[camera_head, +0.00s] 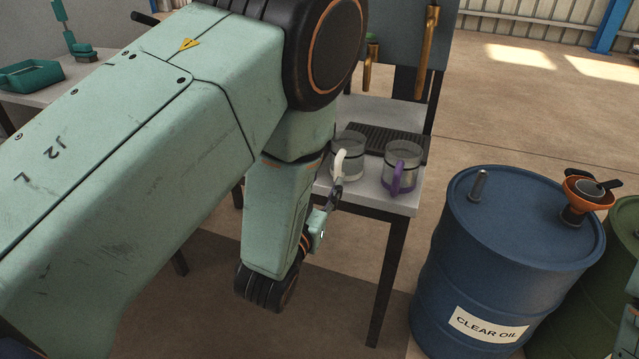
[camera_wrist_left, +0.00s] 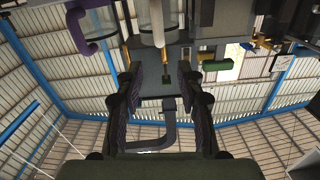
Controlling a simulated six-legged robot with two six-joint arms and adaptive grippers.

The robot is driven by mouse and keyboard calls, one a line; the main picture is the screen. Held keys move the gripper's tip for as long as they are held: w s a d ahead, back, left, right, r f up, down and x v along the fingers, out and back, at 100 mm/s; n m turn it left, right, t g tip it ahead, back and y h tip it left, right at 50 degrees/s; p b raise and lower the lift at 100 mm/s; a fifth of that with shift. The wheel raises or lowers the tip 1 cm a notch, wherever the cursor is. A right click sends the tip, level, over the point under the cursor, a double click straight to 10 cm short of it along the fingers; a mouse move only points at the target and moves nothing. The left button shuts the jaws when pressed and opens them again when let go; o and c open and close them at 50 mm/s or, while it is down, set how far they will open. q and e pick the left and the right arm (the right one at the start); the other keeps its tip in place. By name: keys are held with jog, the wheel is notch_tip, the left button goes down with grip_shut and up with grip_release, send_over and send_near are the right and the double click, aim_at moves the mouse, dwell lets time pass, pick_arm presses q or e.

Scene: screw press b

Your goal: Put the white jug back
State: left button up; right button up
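The white jug (camera_head: 349,158), a clear vessel with a white handle (camera_head: 339,164), stands upright on the small table. The purple-handled jug (camera_head: 403,167) stands to its right. My left gripper (camera_head: 334,194) is just below and in front of the white handle; contact cannot be told in the head view. In the left wrist view its two fingers (camera_wrist_left: 164,78) are spread with a gap between them. The white handle (camera_wrist_left: 158,24) shows beyond the gap, near the top, and the purple handle (camera_wrist_left: 78,30) is at upper left. My right gripper is out of view.
The small table (camera_head: 386,199) has a dark grate (camera_head: 385,139) behind the jugs, below brass pipes (camera_head: 426,60). A blue oil drum (camera_head: 520,225) stands close on the right, with an orange funnel (camera_head: 586,190). A table with a teal tray (camera_head: 30,75) is at far left.

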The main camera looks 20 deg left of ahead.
pick_arm(q)
jog(key=s+a+f+n+g+y, duration=0.1)
jog(key=s+a+f+g, duration=0.2)
jog(key=s+f+g, duration=0.35)
jog(key=s+a+f+g, duration=0.2)
jog(key=s+f+g, duration=0.1)
jog(key=s+f, duration=0.65)
jog(key=s+f+g, duration=0.4)
jog(key=s, duration=0.6)
jog(key=s+f+g, duration=0.4)
jog(key=s+f, duration=0.1)
jog(key=s, duration=0.4)
jog(key=shift+s+a+f+n+g+h, duration=0.15)
jog(key=shift+s+a+n+g+h, duration=0.15)
jog(key=shift+s+g+h, duration=0.1)
jog(key=shift+w, duration=0.1)
